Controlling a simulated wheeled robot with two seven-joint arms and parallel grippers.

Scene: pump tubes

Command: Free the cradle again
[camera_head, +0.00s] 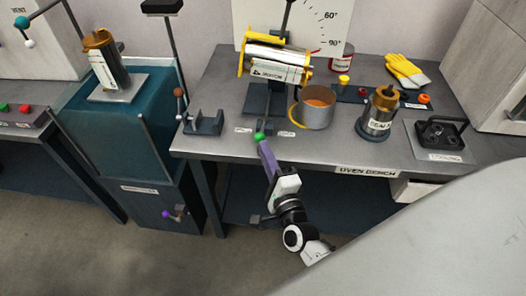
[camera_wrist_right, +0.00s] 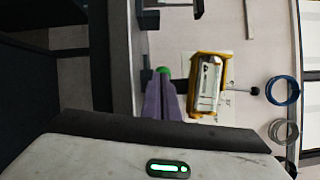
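A silver labelled cylinder (camera_head: 281,73) lies between the yellow ends of a tilting cradle (camera_head: 246,55) at the back of the oven bench. The cylinder also shows in the right wrist view (camera_wrist_right: 207,84), inside the yellow frame (camera_wrist_right: 222,62). My right gripper (camera_head: 262,142) is at the bench's front edge, in front of the cradle's dark base. Its purple fingers look closed on a green knob (camera_wrist_right: 163,70); what the knob joins to is unclear. My left gripper is not in view.
A copper-coloured pot (camera_head: 316,108) stands right of the cradle. A labelled canister (camera_head: 379,112), yellow gloves (camera_head: 406,70) and a black fixture (camera_head: 442,133) are further right. An empty dark bracket (camera_head: 204,122) is at left. Another cylinder (camera_head: 107,68) stands on the teal cabinet (camera_head: 125,130).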

